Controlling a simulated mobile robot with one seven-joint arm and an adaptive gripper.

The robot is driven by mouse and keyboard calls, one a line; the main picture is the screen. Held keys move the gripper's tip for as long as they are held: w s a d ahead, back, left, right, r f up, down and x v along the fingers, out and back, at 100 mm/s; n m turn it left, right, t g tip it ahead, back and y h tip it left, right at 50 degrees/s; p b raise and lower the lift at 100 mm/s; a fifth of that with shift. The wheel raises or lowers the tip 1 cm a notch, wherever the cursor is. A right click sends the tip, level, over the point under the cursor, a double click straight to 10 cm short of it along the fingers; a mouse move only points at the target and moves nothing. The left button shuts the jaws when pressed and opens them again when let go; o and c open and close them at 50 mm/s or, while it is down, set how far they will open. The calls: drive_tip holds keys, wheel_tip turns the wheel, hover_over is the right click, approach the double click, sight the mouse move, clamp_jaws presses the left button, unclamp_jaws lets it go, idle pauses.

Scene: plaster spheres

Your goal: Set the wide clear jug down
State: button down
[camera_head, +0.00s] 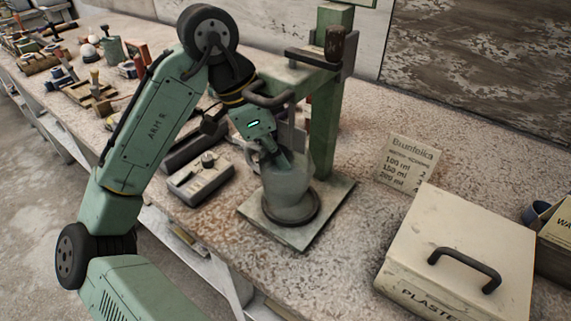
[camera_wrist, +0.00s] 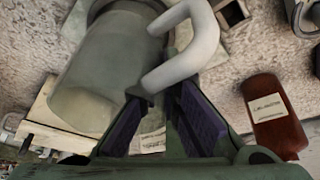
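The wide clear jug (camera_head: 288,186) stands upright on a dark round disc on the base plate of a green stand. In the wrist view the jug's cloudy body (camera_wrist: 100,75) fills the upper left, and its thick pale handle (camera_wrist: 205,40) loops out to the right. My gripper (camera_head: 282,160) is at the jug's upper part, pointing down. In the wrist view my gripper (camera_wrist: 165,92) has its two purple-padded fingers apart, with a gap between them. The handle passes just beyond the fingertips, not clamped between them. The jug's far side is hidden.
The green stand (camera_head: 325,130) rises behind the jug, with its base plate (camera_head: 325,210) beneath. A grey scale-like box (camera_head: 201,180) lies left. A plaster box (camera_head: 459,250) and a card (camera_head: 407,163) are right. A red-brown bottle (camera_wrist: 272,112) shows in the wrist view.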

drive_tip(key=shift+d, duration=0.35)
drive_tip(key=shift+d+f+p, duration=0.15)
drive_tip(key=shift+f+p, duration=0.2)
drive_tip(key=shift+f, duration=1.4)
drive_tip(key=c, duration=2.3)
unclamp_jaws()
drive_tip(key=shift+f, duration=0.15)
drive_tip(key=o, duration=0.5)
drive_tip(key=v, duration=1.2)
drive_tip(key=shift+b, duration=0.4)
drive_tip(key=shift+w, duration=0.1)
